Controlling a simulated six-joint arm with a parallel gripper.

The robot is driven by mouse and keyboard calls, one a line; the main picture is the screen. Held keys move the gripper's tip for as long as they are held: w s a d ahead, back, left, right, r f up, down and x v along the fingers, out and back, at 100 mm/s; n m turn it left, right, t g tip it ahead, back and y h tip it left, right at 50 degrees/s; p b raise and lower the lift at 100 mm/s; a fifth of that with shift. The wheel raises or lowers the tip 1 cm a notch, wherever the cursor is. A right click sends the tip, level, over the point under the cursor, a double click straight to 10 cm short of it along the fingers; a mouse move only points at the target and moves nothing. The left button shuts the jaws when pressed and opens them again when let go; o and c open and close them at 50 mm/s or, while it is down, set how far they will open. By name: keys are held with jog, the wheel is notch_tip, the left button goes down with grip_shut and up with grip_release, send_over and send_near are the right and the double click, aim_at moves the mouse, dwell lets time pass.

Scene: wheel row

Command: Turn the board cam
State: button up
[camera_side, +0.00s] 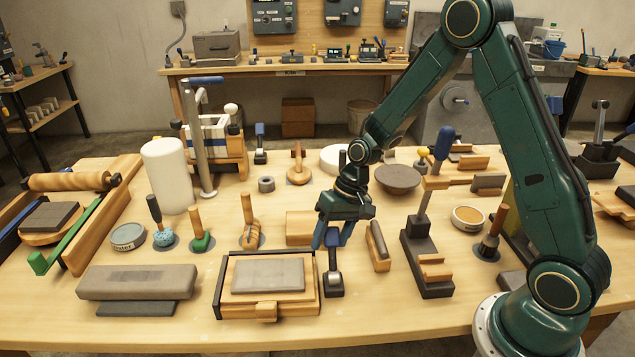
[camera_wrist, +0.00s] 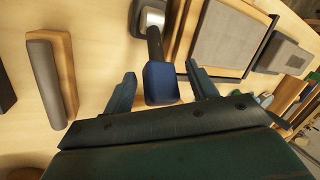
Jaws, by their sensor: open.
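What looks like the board cam is a small dark block with a grey metal top (camera_side: 333,279) and a short lever with a blue handle (camera_side: 331,238). It stands at the right side of a wooden board frame (camera_side: 225,293) holding a grey slab (camera_side: 268,275). My gripper (camera_side: 333,243) is open, pointing down over the lever. In the wrist view the blue handle (camera_wrist: 161,84) lies between the two open fingers of my gripper (camera_wrist: 160,72), with a gap on each side. The cam's metal top (camera_wrist: 151,14) shows beyond it, and the slab (camera_wrist: 228,43) to the right.
A wooden block with a grey strip (camera_side: 377,245) stands close to the right of my gripper. A dark stand with an upright blue-handled lever (camera_side: 425,260) is further right. A wooden block (camera_side: 299,228) is behind. The table's front edge is clear.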

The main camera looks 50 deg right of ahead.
jog(key=shift+x, duration=1.1)
grip_shut()
